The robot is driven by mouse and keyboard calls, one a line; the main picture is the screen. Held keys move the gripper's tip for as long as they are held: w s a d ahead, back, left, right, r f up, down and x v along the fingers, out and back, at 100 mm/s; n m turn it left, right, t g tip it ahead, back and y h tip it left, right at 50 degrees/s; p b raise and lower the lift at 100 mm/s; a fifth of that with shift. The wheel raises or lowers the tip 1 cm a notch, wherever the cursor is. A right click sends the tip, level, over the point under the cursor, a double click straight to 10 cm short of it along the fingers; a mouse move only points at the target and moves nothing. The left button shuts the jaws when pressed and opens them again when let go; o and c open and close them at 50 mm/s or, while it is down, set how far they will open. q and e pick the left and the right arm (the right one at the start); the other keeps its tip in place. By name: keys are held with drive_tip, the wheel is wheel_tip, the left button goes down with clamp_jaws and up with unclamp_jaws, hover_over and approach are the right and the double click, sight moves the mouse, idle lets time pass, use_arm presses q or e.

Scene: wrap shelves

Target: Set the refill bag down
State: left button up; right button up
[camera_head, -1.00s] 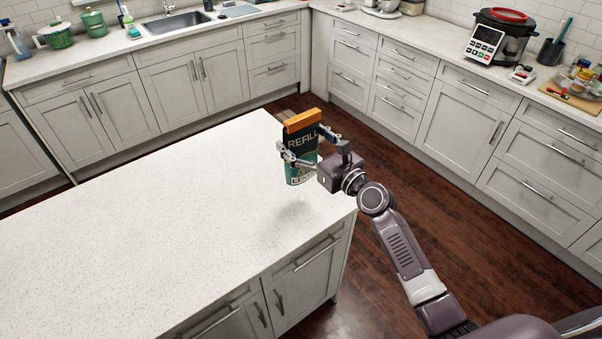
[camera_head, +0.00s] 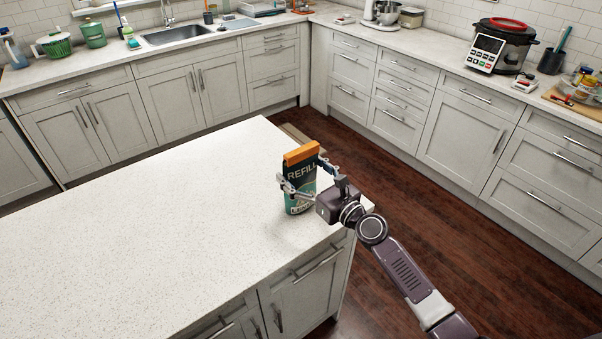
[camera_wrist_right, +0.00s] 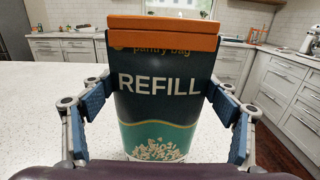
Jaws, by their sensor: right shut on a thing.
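The refill bag (camera_head: 300,178) is dark blue and teal with an orange top and stands upright at the island counter's (camera_head: 150,225) right end. Its base appears to be at or just above the white surface; I cannot tell if it touches. My right gripper (camera_head: 309,180) is shut on the bag, with a finger on each side. In the right wrist view the bag (camera_wrist_right: 160,100) fills the middle, its "REFILL" label facing me, between the blue finger pads. My left gripper is not in view.
The island top to the left of the bag is clear. The island's right edge is close to the bag, with dark wood floor (camera_head: 430,200) beyond. Back counters hold a sink (camera_head: 188,34), a cooker (camera_head: 500,45) and a green pot (camera_head: 55,45).

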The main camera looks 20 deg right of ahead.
drive_tip(key=shift+r, duration=0.15)
drive_tip(key=o, duration=1.8)
drive_tip(key=shift+f, duration=0.2)
drive_tip(key=o, duration=0.3)
drive_tip(key=shift+r, duration=0.1)
drive_tip(key=shift+s+r, duration=0.1)
drive_tip(key=b+v, duration=0.1)
drive_tip(key=v, duration=1.1)
